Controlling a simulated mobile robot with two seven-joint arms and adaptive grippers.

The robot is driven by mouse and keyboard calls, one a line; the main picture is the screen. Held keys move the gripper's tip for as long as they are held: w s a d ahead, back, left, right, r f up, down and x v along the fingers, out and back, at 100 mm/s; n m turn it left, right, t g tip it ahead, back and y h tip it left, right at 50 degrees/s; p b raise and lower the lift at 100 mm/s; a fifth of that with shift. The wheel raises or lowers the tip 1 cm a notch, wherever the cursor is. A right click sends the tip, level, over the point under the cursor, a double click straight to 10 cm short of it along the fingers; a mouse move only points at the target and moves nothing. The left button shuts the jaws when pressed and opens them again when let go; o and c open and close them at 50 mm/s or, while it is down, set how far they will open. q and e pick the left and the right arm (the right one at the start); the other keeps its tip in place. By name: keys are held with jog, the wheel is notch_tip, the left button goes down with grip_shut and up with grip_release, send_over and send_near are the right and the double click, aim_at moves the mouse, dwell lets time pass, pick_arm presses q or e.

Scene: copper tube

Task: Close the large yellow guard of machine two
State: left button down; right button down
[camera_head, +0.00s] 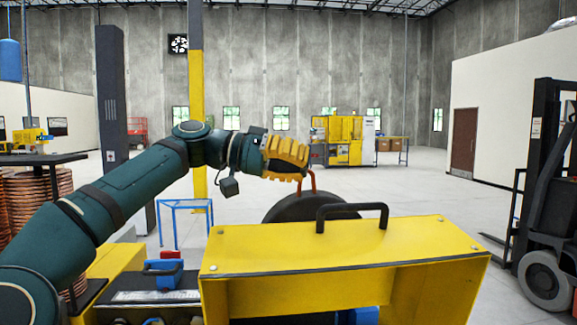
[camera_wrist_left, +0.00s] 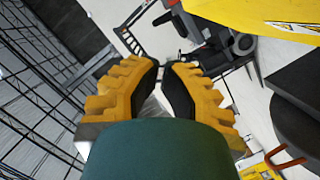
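The large yellow guard (camera_head: 300,245) fills the lower middle of the head view, a broad panel with a black bar handle (camera_head: 352,208) along its far upper edge. Its lower part is cut off by the frame. My left gripper (camera_head: 300,165) is above and behind the handle, apart from it. In the wrist view my left gripper's fingertips (camera_wrist_left: 161,65) nearly meet, with nothing held between them. A yellow panel with a warning label (camera_wrist_left: 255,18) shows at that view's upper right; I cannot tell if it is the guard. My right gripper is out of view.
An orange-red handle (camera_head: 312,181) and a dark round part (camera_head: 310,207) stand just behind the guard. A blue clamp-like part (camera_head: 163,271) lies left of it. A forklift (camera_head: 547,200) stands at right; copper coils (camera_head: 38,200) at left. Open floor lies beyond.

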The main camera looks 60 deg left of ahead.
aim_at(335, 227)
pick_arm(q)
jog(key=x, duration=0.5)
jog(key=shift+w+d+f, duration=0.1)
jog(key=shift+w, duration=0.1)
jog(key=shift+s+d+f+b, duration=0.2)
jog(key=shift+d+f, duration=0.3)
jog(key=shift+s+d+f+b, duration=0.15)
jog(key=shift+s+d+f, duration=0.1)
jog(key=shift+d+f, duration=0.25)
jog(key=shift+s+d+f, duration=0.15)
jog(key=shift+f, duration=0.05)
jog(key=shift+d+f, duration=0.15)
jog(key=shift+d, duration=0.1)
